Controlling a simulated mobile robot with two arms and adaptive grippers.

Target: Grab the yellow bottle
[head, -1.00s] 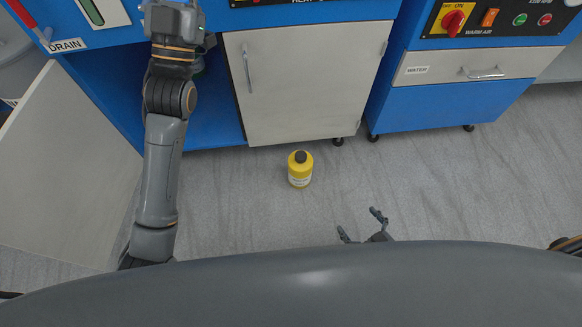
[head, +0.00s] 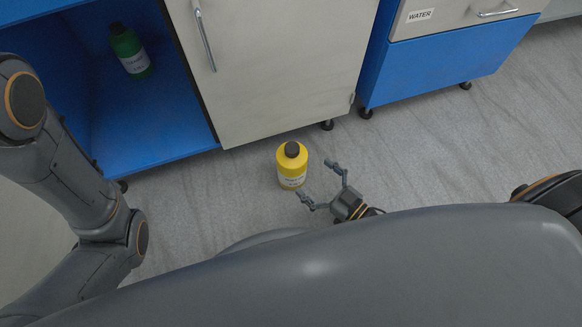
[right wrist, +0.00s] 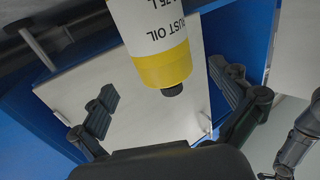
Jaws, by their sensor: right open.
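The yellow bottle (head: 291,167) with a black cap stands upright on the grey floor in front of the cabinet in the head view. In the right wrist view the bottle (right wrist: 163,68), with a white label reading "RUST OIL", appears upside down, its black cap toward the gripper. My right gripper (head: 315,180) is open and empty, just right of and below the bottle, its two fingers apart and pointing toward it. In the right wrist view the open fingers (right wrist: 168,98) show on both sides of the bottle. My left arm shows at the left, but its gripper is out of view.
A green bottle (head: 130,52) stands inside the open blue cabinet compartment (head: 165,125). A pale cabinet door (head: 275,70) with a handle is behind the yellow bottle. A blue unit (head: 450,65) with a WATER drawer stands at the right. The floor around the bottle is clear.

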